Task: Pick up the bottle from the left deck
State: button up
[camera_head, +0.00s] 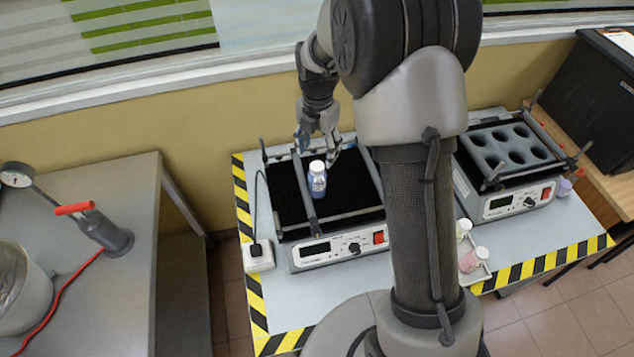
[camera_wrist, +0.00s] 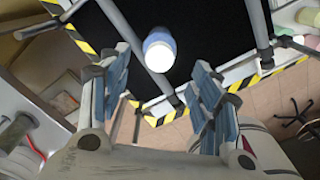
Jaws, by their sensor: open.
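The bottle (camera_head: 317,180) is small, with a white cap and a blue body. It stands upright on the black top of the left deck (camera_head: 350,192), close to a grey bar that crosses the deck. My gripper (camera_head: 318,146) is above and behind the bottle in the head view, with its fingers apart and nothing between them. In the wrist view the bottle (camera_wrist: 158,48) shows beyond the open fingertips of my gripper (camera_wrist: 160,70), white cap towards the camera. The bottle and fingers look apart.
A second deck (camera_head: 505,190) with a grey holder of several round holes stands to the right. Small bottles (camera_head: 473,260) stand between the decks near the front. A white adapter (camera_head: 258,257) lies left of the left deck. A grey side table (camera_head: 130,230) is further left.

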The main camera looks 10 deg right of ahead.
aim_at(317, 166)
jog(key=shift+f+b, duration=0.75)
jog(key=shift+f, duration=2.8)
jog(key=shift+r, duration=0.1)
jog(key=shift+c, duration=0.4)
jog(key=shift+s, duration=0.1)
grip_shut()
